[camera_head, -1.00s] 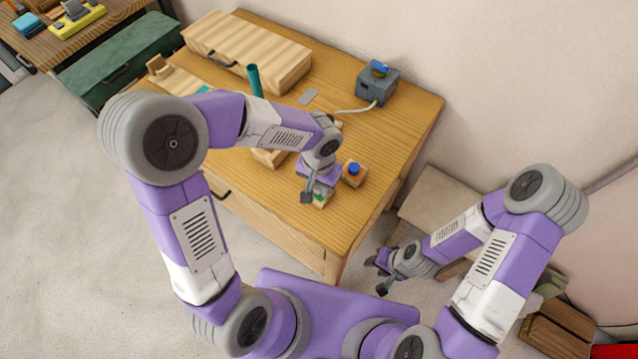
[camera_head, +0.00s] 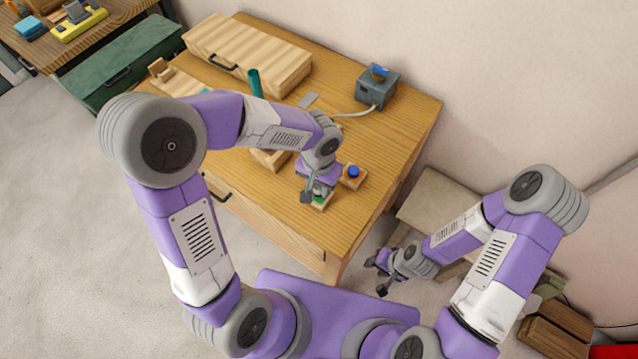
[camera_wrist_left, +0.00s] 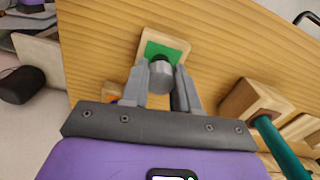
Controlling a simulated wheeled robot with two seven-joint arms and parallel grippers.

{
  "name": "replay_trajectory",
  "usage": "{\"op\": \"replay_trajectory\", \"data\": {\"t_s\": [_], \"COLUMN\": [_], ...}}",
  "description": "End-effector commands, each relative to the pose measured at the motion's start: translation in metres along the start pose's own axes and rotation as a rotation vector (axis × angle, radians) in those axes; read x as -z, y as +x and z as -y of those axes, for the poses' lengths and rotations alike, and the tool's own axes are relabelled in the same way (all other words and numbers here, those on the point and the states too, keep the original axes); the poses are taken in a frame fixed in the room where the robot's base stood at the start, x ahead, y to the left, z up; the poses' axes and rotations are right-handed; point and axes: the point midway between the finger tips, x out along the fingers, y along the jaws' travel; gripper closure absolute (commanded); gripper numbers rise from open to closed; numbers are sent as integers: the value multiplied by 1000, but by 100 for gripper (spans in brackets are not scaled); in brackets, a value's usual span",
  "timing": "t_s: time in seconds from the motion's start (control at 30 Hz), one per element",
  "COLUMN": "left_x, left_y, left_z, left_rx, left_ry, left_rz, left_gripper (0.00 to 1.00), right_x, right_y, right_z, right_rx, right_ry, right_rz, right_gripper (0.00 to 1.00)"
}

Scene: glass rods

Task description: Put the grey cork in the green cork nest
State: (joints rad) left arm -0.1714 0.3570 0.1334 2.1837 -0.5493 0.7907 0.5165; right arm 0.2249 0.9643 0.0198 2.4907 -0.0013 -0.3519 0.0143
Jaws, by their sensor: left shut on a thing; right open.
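The grey cork (camera_wrist_left: 161,77) is held between the fingers of my left gripper (camera_wrist_left: 162,85), as the left wrist view shows. The green cork nest (camera_wrist_left: 154,50) is a small wooden block with a green top, right at the cork's far end. The nest also shows in the head view (camera_head: 321,201), partly covered by the gripper. My left gripper (camera_head: 313,196) is shut on the cork over the nest. I cannot tell whether the cork's end is inside the nest or just above it. My right gripper (camera_head: 378,278) is open and empty, low beside the table.
A wooden block with a blue top (camera_head: 353,172) stands right of the nest. A teal rod (camera_head: 255,83) stands upright in a wooden block. A wooden case (camera_head: 247,53) and a grey box (camera_head: 376,86) with a cable are at the back.

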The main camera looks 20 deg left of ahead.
Motion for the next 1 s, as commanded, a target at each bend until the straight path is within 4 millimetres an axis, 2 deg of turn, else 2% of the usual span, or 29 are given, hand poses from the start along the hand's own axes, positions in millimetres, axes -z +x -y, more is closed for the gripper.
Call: {"op": "replay_trajectory", "data": {"t_s": [0.67, 1.0], "left_x": [0, 0], "left_y": [0, 6], "left_z": [0, 0], "left_rx": [0, 0], "left_ry": [0, 1], "left_rz": [0, 0], "left_gripper": [98, 98], "right_x": [0, 0], "right_y": [2, 7], "right_z": [-1, -3], "right_rx": [0, 0], "right_ry": [0, 0], "right_rz": [0, 0], "right_gripper": [57, 57]}}
